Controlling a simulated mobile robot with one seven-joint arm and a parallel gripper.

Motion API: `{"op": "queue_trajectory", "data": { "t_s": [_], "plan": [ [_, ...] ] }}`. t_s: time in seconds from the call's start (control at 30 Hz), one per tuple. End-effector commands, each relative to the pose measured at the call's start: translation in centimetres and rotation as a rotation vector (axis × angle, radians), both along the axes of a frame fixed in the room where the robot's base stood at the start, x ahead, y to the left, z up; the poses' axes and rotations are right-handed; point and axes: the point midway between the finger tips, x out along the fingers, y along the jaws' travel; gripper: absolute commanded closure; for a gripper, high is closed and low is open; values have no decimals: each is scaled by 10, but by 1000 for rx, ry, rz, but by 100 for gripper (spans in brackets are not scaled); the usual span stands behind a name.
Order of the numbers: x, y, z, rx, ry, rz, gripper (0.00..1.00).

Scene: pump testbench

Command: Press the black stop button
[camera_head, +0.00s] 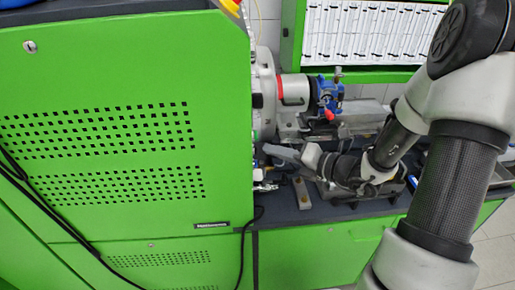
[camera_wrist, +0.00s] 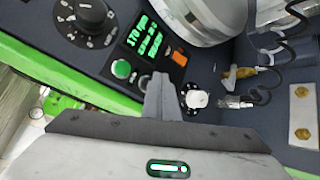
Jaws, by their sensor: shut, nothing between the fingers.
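The wrist view shows a dark control panel (camera_wrist: 100,50) with a green round button (camera_wrist: 121,68), a green-lit display (camera_wrist: 146,40) and an orange switch (camera_wrist: 180,57). I cannot make out the black stop button; my fingers cover part of the panel beside the green button. My gripper (camera_wrist: 158,80) is shut and empty, its tips over the panel's lower edge, just right of the green button. I cannot tell whether they touch the panel. In the head view, my gripper (camera_head: 270,150) points left toward the green cabinet's right edge, and the panel face is hidden.
A black dial (camera_wrist: 84,18) sits upper left on the panel. A white knob (camera_wrist: 195,97) and cabled connectors (camera_wrist: 240,72) lie right of my fingers. The large green cabinet (camera_head: 110,140) fills the left. A blue valve (camera_head: 329,92) stands behind my arm.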

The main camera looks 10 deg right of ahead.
Motion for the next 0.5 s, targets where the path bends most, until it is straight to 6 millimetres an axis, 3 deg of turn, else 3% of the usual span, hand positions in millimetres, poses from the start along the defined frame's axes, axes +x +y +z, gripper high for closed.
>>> {"op": "queue_trajectory", "data": {
  "t_s": [0.33,0.5],
  "plan": [
    [0,-2,0,0,0,0,100],
    [1,-16,2,0,-1,-2,100]
  ]
}}
